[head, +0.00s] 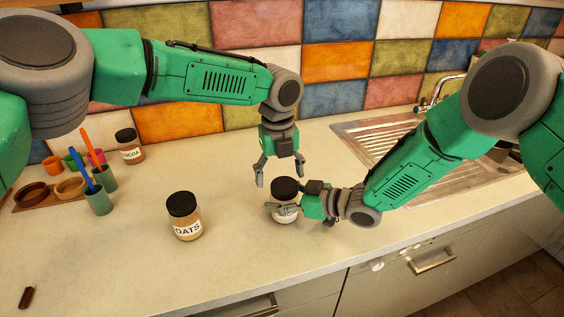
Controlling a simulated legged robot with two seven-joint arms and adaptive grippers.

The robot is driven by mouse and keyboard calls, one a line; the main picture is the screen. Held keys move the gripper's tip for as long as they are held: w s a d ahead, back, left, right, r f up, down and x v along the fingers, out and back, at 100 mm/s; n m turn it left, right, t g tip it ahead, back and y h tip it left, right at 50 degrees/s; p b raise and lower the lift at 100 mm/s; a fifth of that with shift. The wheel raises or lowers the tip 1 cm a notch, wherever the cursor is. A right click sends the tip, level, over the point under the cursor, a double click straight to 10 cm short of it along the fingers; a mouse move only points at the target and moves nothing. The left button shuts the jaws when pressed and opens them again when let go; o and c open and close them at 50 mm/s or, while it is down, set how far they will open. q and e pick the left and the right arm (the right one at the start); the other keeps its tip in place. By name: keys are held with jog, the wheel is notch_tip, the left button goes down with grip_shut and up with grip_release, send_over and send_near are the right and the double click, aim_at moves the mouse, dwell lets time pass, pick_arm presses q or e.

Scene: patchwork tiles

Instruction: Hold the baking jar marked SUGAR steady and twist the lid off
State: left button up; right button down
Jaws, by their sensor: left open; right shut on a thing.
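A jar with a black lid (286,188) and pale contents stands on the worktop in the middle of the head view. Its label (284,212) is mostly covered by my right gripper, so I cannot read it. My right gripper (279,209) is shut around the body of this jar from the right, below the lid. My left gripper (280,176) points down just above the lid, open and empty, with its fingers spread. The jar looks upright and the lid sits on it.
A jar marked OATS (185,217) stands left of the held jar. A jar marked COCOA (130,146) stands at the back left, near cups with utensils (97,200) and bowls on a wooden board (30,205). The sink (385,140) lies right. The front worktop is mostly clear.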

aim_at(282, 185)
pick_arm(q)
jog(key=shift+d+f, duration=0.2)
jog(key=shift+f, duration=0.9)
jog(key=shift+d+f, duration=0.15)
jog(key=shift+f, duration=0.1)
jog(key=shift+d+f, duration=0.1)
jog(key=shift+d, duration=0.25)
jog(key=shift+a, duration=0.25)
jog(key=c, duration=1.2)
jog(key=shift+a, duration=0.2)
jog(key=shift+c, duration=0.2)
